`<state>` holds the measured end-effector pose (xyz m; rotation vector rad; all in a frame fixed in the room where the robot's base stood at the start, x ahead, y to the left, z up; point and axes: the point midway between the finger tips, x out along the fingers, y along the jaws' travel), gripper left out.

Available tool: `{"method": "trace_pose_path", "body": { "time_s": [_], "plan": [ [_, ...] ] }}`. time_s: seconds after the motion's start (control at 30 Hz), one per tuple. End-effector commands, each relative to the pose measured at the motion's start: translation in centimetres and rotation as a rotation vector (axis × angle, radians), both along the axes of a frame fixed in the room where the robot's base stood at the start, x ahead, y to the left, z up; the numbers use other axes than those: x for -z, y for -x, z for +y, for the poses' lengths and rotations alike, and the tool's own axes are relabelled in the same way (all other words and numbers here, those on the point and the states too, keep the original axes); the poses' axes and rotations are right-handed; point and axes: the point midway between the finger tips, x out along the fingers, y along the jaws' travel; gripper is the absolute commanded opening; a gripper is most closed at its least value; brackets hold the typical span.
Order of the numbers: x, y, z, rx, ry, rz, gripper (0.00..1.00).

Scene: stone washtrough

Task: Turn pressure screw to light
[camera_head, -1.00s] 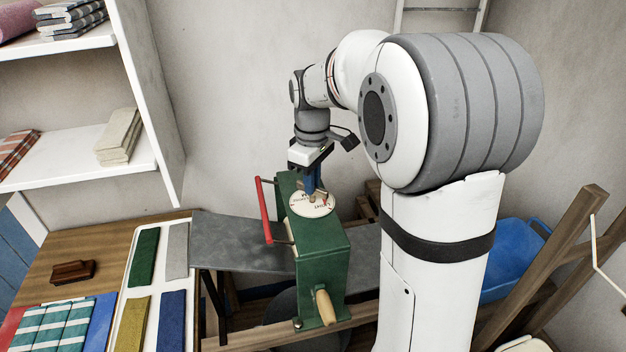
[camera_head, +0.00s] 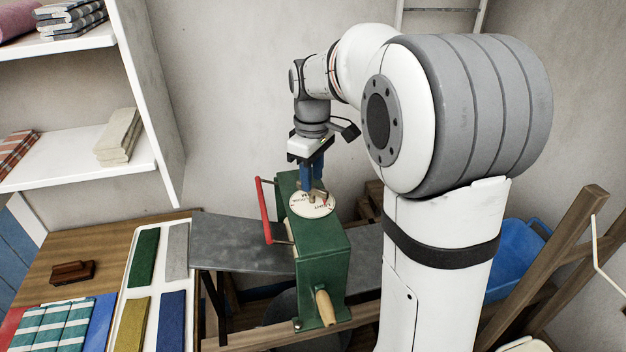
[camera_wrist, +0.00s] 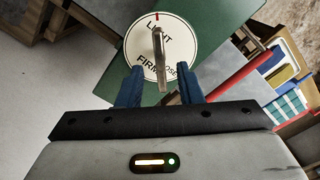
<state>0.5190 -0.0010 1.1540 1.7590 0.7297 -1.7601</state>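The pressure screw's metal cross-handle (camera_wrist: 158,58) stands over a round white dial (camera_wrist: 178,24) on top of a green machine housing (camera_wrist: 228,22). In the head view the dial (camera_head: 301,208) lies just below my gripper (camera_head: 312,184). In the wrist view my gripper (camera_wrist: 160,72) has its blue fingers apart, one on each side of the handle, with visible gaps. Contact does not show. The handle's near end is partly hidden in the head view.
A red lever (camera_head: 264,210) stands close at the housing's left, and a wooden crank grip (camera_head: 325,308) sticks out in front. A grey board (camera_head: 230,243) extends left. Shelves (camera_head: 80,165) stand at the left; a tray of coloured cloths (camera_head: 132,308) lies below them.

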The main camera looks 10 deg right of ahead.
Motion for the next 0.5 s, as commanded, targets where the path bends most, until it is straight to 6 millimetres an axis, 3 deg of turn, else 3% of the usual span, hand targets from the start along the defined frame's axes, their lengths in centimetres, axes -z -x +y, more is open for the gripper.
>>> {"method": "trace_pose_path", "body": {
  "time_s": [0.23,0.5],
  "plan": [
    [-4.3,-0.1,0.0,0.0,0.0,-0.004,0.33],
    [-6.0,0.0,0.0,0.0,0.0,0.0,0.33]
  ]
}}
